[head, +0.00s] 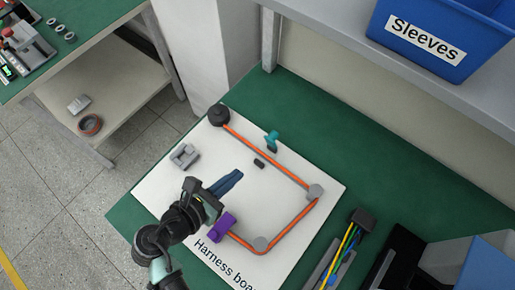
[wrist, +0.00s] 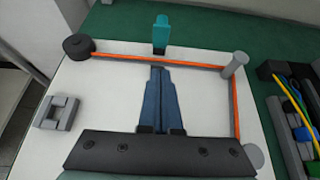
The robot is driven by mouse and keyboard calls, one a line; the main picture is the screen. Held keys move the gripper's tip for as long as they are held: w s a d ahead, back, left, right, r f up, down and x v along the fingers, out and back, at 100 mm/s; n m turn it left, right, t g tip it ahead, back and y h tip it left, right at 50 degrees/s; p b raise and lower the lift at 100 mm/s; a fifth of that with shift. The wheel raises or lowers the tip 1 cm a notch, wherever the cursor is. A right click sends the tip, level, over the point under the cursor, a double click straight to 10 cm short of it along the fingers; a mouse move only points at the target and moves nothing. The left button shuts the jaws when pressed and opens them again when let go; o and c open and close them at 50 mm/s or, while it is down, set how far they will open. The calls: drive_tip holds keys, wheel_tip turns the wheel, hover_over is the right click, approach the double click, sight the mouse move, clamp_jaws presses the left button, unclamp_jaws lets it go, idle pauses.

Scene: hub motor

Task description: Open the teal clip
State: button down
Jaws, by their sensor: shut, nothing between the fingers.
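The teal clip (head: 272,141) stands at the far long side of the white harness board, on the run of orange cable (head: 293,174). In the wrist view the teal clip (wrist: 161,33) rises beyond the cable, straight ahead of my fingers. I cannot tell whether its top part is closed down. My gripper (head: 238,174) has blue fingers that are shut and empty. They point toward the clip above the board, apart from it. In the wrist view the shut fingertips of my gripper (wrist: 158,70) lie just short of the cable.
A purple clip (head: 221,226) sits on the near cable run. Round posts, a dark one (head: 219,115) and a grey one (head: 315,191), hold the cable corners. A grey fixture (head: 185,156) lies left. Coloured wires (head: 347,245) lie right. A shelf with a blue Sleeves bin (head: 430,45) overhangs behind.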

sight(271, 138)
drive_tip(key=x, duration=0.7)
drive_tip(key=shift+w+d+f, duration=0.15)
drive_tip(key=shift+w+d, duration=0.05)
drive_tip(key=shift+w+d+r+p, duration=0.25)
drive_tip(key=shift+w+d, duration=0.35)
drive_tip(key=shift+w, duration=0.25)
drive_tip(key=shift+w+d+r+p, duration=0.2)
drive_tip(key=shift+w+d, duration=0.4)
drive_tip(key=shift+w, duration=0.25)
drive_tip(key=p, duration=0.1)
drive_tip(key=r+p, duration=0.1)
drive_tip(key=p, duration=0.1)
drive_tip(key=shift+w+d+g, duration=0.15)
drive_tip(key=shift+w+g, duration=0.05)
drive_tip(key=shift+g, duration=0.1)
drive_tip(key=p, duration=0.2)
drive_tip(key=g+y+p, duration=0.1)
drive_tip(key=p, duration=0.1)
drive_tip(key=shift+w+d+r+p, duration=0.3)
drive_tip(key=shift+w+r+p, duration=0.1)
drive_tip(key=shift+w+d+g+y+p, duration=0.2)
drive_tip(key=shift+g+y+p, duration=0.2)
drive_tip(key=shift+p, duration=0.45)
drive_tip(key=shift+w+d+f, duration=0.15)
drive_tip(key=shift+w, duration=0.15)
